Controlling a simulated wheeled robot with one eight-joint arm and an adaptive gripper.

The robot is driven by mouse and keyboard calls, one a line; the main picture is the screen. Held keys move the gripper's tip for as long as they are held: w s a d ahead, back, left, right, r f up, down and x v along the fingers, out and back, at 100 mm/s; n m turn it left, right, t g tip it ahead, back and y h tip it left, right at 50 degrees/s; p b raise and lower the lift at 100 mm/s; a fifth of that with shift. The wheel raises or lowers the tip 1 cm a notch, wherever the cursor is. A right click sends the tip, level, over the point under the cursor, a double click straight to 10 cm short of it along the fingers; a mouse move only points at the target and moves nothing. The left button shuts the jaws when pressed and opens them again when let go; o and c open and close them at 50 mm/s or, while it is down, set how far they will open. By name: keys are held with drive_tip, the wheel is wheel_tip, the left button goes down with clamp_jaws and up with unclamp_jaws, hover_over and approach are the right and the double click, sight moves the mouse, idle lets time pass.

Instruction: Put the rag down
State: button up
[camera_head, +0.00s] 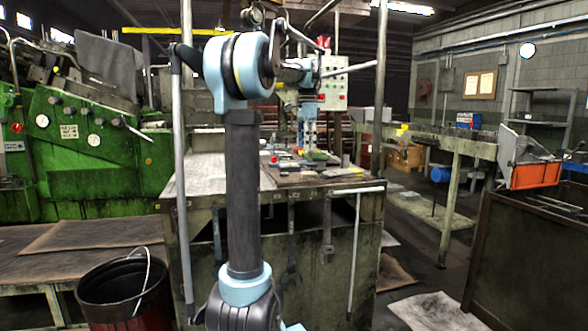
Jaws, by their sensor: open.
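My gripper (307,146) is beyond my arm, low over the far part of the workbench (208,176). It points down and is open, with its fingers small in the picture. A small green patch (320,156) lies on the bench right at the fingertips; it may be the rag, but it is too small to be sure. I cannot tell whether the fingers touch it. My arm hides part of the bench top.
Small tools and parts lie around the gripper on the bench. Wrenches (291,262) hang on its front. A green machine (80,150) stands left, a dark bucket (125,285) front left. An orange bin (535,175) sits on the dark cabinet (520,250) at right.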

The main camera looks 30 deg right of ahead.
drive_tip(key=s+a+f+n, duration=0.2)
drive_tip(key=a+f+n, duration=0.15)
drive_tip(key=a, duration=0.45)
drive_tip(key=s+a+f+n+t, duration=0.1)
drive_tip(key=s+a+f+n, duration=0.25)
drive_tip(key=a, duration=0.55)
drive_tip(key=s+a+f+n, duration=0.1)
drive_tip(key=a+f+n, duration=0.25)
drive_tip(key=a, duration=0.45)
drive_tip(key=s+a+f+n, duration=0.5)
drive_tip(key=s+a+f, duration=0.2)
drive_tip(key=f, duration=0.4)
drive_tip(key=s+a+f+n+t, duration=0.1)
drive_tip(key=s+a+f+n, duration=0.4)
drive_tip(key=s+f, duration=0.5)
wheel_tip(320, 180, down, 3)
drive_tip(key=a, duration=0.2)
drive_tip(key=shift+a+r, duration=0.2)
drive_tip(key=shift+a, duration=0.2)
drive_tip(key=shift+n, duration=0.25)
